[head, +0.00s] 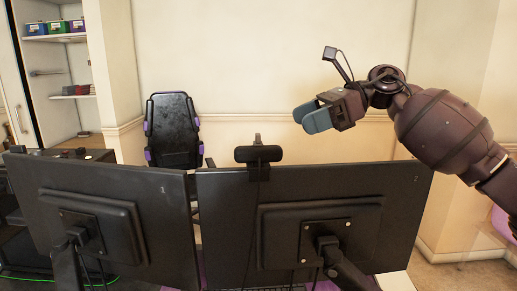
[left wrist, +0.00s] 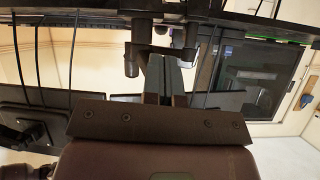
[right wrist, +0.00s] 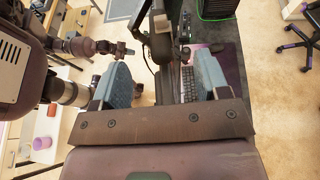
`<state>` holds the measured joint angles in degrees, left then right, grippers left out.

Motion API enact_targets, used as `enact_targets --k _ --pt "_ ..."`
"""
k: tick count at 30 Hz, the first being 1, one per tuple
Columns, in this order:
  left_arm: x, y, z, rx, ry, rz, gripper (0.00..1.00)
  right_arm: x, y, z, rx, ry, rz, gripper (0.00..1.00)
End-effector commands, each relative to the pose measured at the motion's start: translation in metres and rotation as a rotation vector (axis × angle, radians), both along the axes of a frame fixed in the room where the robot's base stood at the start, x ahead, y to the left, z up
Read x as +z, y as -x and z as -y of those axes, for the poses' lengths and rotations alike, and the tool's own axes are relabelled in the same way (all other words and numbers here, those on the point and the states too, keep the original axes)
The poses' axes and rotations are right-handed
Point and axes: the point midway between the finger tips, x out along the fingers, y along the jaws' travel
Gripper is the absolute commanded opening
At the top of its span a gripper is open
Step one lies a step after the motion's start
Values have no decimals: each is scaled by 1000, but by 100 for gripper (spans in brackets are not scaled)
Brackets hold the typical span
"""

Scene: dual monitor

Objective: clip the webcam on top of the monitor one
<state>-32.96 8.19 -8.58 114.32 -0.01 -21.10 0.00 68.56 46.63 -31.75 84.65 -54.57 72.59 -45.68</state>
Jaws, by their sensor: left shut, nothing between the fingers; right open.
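Two black monitors show from behind in the head view. Monitor one (head: 150,200), marked 1, is on the left; monitor two (head: 225,215), marked 2, is on the right. The black webcam (head: 258,153) sits on the top edge of monitor two, towards its left end. Monitor one's top edge is bare. My right gripper (head: 311,116) is open and empty, above and right of the webcam. Its spread fingers also show in the right wrist view (right wrist: 162,80). My left gripper (left wrist: 166,75) is shut and empty, outside the head view, with dark beams near it.
A black and purple chair (head: 172,130) stands beyond the monitors. A shelf with boxes (head: 55,38) is at the far left. A keyboard (right wrist: 186,80) shows between the right fingers. The air above both monitors is mostly clear.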

Motion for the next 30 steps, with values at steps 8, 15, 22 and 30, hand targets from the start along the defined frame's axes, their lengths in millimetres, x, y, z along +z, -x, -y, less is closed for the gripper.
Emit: enact_targets --k 8,15,22,30 --pt "-7 18 -3 11 0 -36 0 -7 2 -20 5 8 3 69" --pt "-3 18 -3 11 0 -37 0 -19 5 -48 3 6 2 69" --pt "6 11 -2 8 0 -22 0 -25 6 -61 3 5 2 69" --pt "21 8 -2 6 0 -10 0 -39 9 -93 4 5 1 69"
